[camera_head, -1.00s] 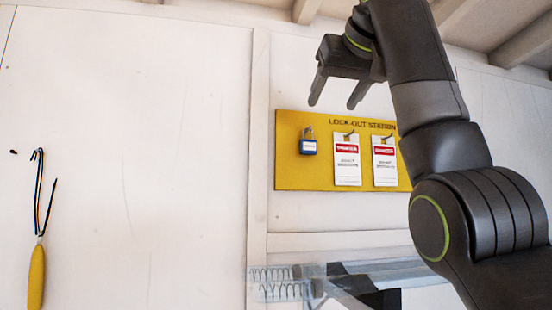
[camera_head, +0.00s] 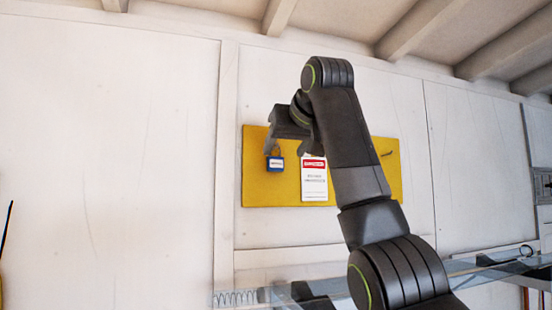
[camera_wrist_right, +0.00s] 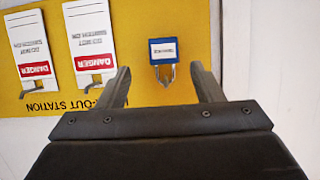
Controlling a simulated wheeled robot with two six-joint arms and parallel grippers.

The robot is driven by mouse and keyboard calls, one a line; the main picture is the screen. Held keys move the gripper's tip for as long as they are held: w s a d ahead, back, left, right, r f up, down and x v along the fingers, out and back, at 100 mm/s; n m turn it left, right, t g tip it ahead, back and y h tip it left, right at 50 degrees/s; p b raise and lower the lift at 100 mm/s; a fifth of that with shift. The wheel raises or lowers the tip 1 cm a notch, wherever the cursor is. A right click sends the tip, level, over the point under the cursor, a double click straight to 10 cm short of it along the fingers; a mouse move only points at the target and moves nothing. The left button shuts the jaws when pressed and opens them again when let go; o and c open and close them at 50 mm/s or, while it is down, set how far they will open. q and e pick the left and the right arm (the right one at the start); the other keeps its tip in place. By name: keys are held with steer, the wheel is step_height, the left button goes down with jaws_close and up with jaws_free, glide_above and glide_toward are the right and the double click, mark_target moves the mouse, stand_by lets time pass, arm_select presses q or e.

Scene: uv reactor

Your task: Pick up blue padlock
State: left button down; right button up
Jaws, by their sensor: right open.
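The blue padlock (camera_head: 275,164) hangs on the left part of the yellow lock-out board (camera_head: 258,188) on the white wall. In the right wrist view the padlock (camera_wrist_right: 163,51) appears upside down, its metal shackle toward my gripper. My right gripper (camera_head: 285,152) is in front of the board at the padlock, its upper parts covering some of the board. In the wrist view the right gripper (camera_wrist_right: 160,78) is open, with one finger on each side of the padlock's shackle and gaps on both sides. Whether it touches the padlock's mount is hidden. My left gripper is not in view.
A white danger tag (camera_head: 314,180) hangs right of the padlock; a second tag (camera_wrist_right: 89,35) shows in the wrist view beside the left finger. A clear rail or shelf (camera_head: 262,296) runs below the board. The wall left of the board is bare.

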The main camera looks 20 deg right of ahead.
mark_target(277, 159)
steer(key=p+x, duration=0.1)
steer(key=x, duration=0.2)
steer(key=p+x, duration=0.1)
steer(key=shift+w+a+p, duration=0.2)
steer(key=shift+a+p, duration=0.15)
steer(key=shift+w+f, duration=0.15)
steer(key=shift+w, duration=0.1)
steer(key=shift+s+d, duration=0.1)
steer(key=shift+s, duration=0.1)
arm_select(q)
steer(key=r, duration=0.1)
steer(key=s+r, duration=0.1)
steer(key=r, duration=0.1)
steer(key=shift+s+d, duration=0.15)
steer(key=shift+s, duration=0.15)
arm_select(e)
steer(key=c, duration=1.1)
